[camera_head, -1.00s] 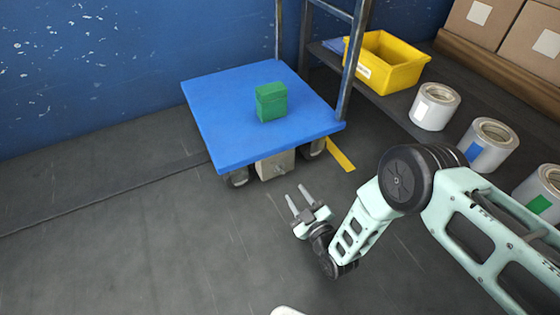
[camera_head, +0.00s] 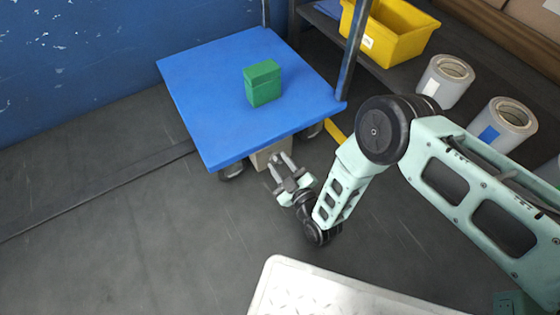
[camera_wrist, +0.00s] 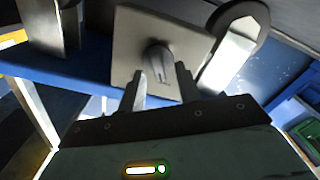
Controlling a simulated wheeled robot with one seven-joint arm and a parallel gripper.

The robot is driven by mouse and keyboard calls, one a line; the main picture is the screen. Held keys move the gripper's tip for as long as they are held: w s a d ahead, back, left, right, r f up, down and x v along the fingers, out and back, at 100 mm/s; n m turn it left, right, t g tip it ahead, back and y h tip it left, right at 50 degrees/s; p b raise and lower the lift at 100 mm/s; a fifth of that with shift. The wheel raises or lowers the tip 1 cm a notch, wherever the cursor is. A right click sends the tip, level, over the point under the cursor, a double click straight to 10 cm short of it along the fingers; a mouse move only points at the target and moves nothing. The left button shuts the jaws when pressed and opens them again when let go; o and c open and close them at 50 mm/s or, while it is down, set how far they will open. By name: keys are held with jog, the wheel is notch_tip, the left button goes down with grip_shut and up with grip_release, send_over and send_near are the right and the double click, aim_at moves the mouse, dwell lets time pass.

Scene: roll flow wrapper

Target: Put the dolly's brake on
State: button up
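The blue dolly (camera_head: 250,95) stands on the dark floor with its handle posts at the back. A pale beige plate (camera_head: 260,160) hangs under its front edge between two casters. In the wrist view this plate (camera_wrist: 133,42) carries a grey knob or lever (camera_wrist: 158,62), which I take to be the brake control. My gripper (camera_head: 278,162) is at the plate in the head view. In the wrist view its two fingers (camera_wrist: 160,88) are apart and empty, pointing toward the knob, one to each side below it. Contact with the knob cannot be told.
A green box (camera_head: 263,85) sits on the dolly deck. A caster (camera_wrist: 242,38) is close to the right of the plate in the wrist view. A yellow bin (camera_head: 390,35) and labelled rolls (camera_head: 445,80) are on a shelf at the right. The floor at left is clear.

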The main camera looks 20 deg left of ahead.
jog(key=shift+c, duration=0.3)
grip_shut()
